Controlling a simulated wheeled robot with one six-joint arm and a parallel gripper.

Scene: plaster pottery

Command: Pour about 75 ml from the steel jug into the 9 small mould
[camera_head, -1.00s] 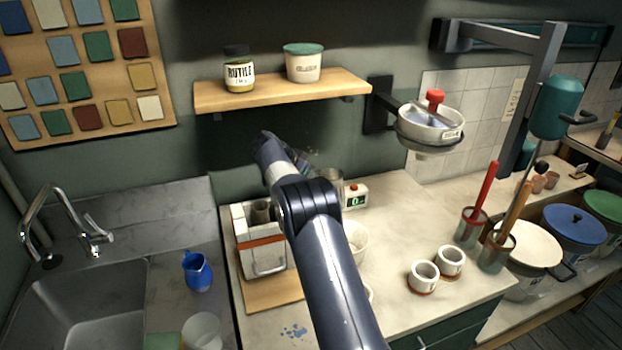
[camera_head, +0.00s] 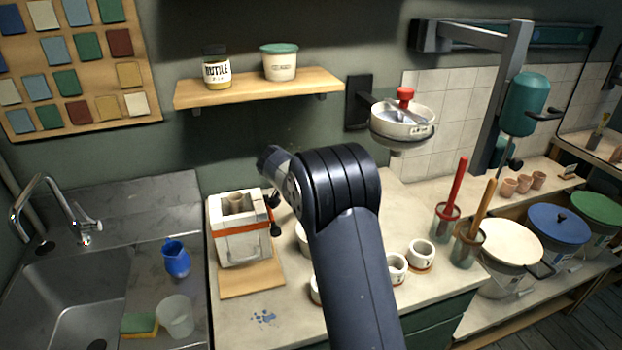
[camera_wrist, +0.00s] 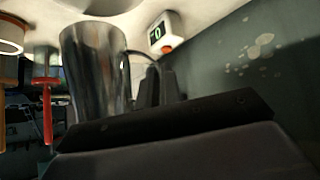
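The steel jug (camera_wrist: 95,75) shows large in the wrist view, which is upside down. Its handle (camera_wrist: 145,60) runs toward the dark fingers of my gripper (camera_wrist: 160,86); whether they press on it is unclear. In the head view my arm hides the jug and gripper. A white block mould (camera_head: 241,243) with an orange band and an opening on top stands on a wooden board at the counter's left. Small round white moulds (camera_head: 420,255) stand farther right, some partly behind my arm. I cannot make out a number 9 on any of them.
A small scale reading 0 (camera_wrist: 166,32) is close to the jug. Pots with red and orange handles (camera_head: 447,222) stand right. A shelf (camera_head: 258,88) and a bracketed bowl (camera_head: 403,121) are above. The sink (camera_head: 75,300) and blue jug (camera_head: 176,258) are left.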

